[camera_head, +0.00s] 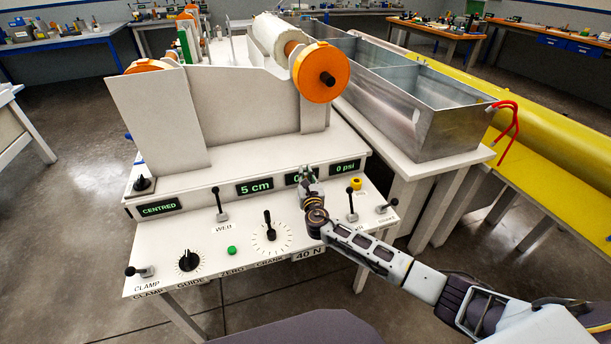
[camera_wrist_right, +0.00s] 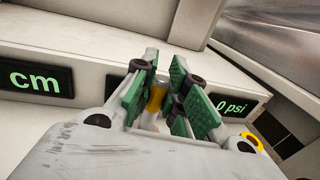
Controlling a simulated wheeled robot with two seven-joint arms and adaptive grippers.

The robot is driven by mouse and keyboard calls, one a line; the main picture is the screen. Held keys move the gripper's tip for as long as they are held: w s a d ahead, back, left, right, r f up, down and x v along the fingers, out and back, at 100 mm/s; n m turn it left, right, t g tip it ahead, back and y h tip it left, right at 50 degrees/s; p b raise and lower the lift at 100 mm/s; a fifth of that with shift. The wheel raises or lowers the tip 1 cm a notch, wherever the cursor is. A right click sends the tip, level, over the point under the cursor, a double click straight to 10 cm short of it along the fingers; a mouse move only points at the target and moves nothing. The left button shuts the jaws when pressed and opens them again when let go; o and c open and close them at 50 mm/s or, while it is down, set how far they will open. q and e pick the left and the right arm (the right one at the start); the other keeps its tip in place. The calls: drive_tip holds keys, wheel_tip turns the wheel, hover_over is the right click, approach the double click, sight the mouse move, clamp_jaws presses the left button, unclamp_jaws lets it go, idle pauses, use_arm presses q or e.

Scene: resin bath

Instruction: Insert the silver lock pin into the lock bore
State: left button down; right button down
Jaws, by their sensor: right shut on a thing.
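My right gripper (camera_head: 307,178) is over the back right of the white control panel, in front of the small green displays. In the right wrist view, the green-padded fingers of this gripper (camera_wrist_right: 160,92) are closed around a small upright cylinder, which I take for the lock pin (camera_wrist_right: 154,100). It looks amber on its upper part and pale below; the fingers hide its sides. A yellow ring (camera_head: 356,183), perhaps the lock bore's collar, is on the panel to the right of the gripper. The ring also shows in the right wrist view (camera_wrist_right: 252,141), apart from the pin. My left gripper is not in view.
The panel (camera_head: 200,255) carries several black levers, knobs and a green button (camera_head: 232,250). A black lever (camera_head: 351,205) stands close to my right arm. The display wall rises behind the gripper. A metal bath (camera_head: 420,110) stands at the right.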

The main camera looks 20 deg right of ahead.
drive_tip(key=shift+f+b, duration=1)
drive_tip(key=shift+f, duration=0.35)
idle(0.4)
drive_tip(key=c, duration=1.4)
unclamp_jaws()
drive_tip(key=shift+o, duration=0.2)
drive_tip(key=shift+s, duration=0.15)
drive_tip(key=shift+s+a, duration=0.25)
drive_tip(key=shift+s, duration=1.7)
drive_tip(key=shift+s+a, duration=0.25)
drive_tip(key=shift+s, duration=1.7)
drive_tip(key=shift+s+a, duration=0.25)
drive_tip(key=shift+s, duration=1.7)
